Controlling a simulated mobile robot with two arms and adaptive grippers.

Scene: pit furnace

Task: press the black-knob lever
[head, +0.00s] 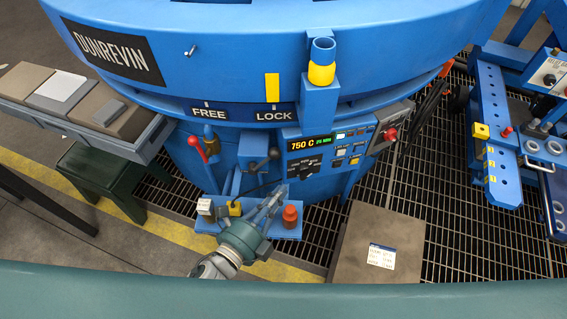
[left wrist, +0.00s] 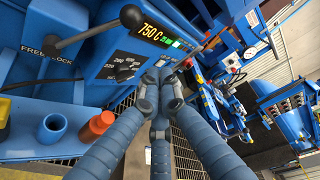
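The black-knob lever (head: 274,153) sticks out of the front of the blue furnace, left of the control panel. In the left wrist view its black knob (left wrist: 130,16) is at the upper left, on a metal rod running down to a dark pivot. My left gripper (head: 280,192) is below the lever in the head view, above the small blue shelf. Its fingers (left wrist: 163,76) come together at the tips with nothing seen between them. In the left wrist view the fingertips show lower and to the right of the knob, apart from it. My right gripper is not in view.
The control panel (head: 322,152) reads 750 C. A red-knob lever (head: 194,142) is farther left. The small blue shelf (head: 220,228) carries a red-orange cylinder (head: 290,217) and a white block (head: 206,208). A brown plate (head: 375,245) lies on the grating at right.

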